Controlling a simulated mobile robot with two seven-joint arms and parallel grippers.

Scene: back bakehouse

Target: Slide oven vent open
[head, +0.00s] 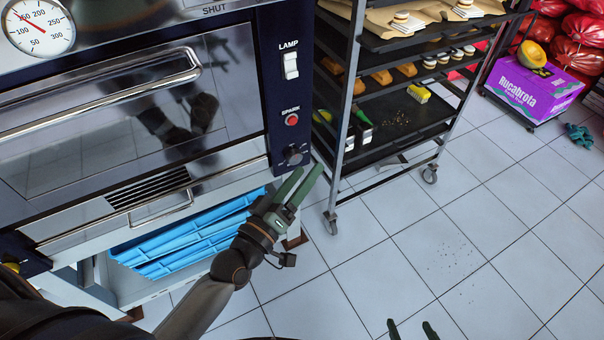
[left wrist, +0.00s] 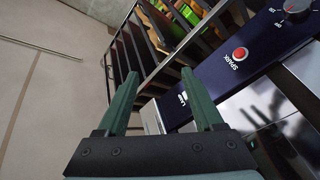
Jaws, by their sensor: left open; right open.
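The oven (head: 120,130) fills the left of the head view, with a glass door and a long bar handle (head: 110,92). A metal strip marked SHUT (head: 214,9) shows at the top edge; any vent slider on it is cut off or too unclear to tell. A dark slotted grille (head: 148,190) is low on the front. My left gripper (head: 303,178) is open and empty by the oven's lower right corner, below the knob (head: 294,155). Its fingers also show in the left wrist view (left wrist: 160,78). My right gripper (head: 411,326) is open at the bottom edge, only its fingertips visible.
The control panel has a lamp switch (head: 290,66) and a red spark button (head: 292,119). A wheeled rack (head: 349,90) with trays stands right of the oven. A purple box (head: 535,90) is far right. The tiled floor ahead is open.

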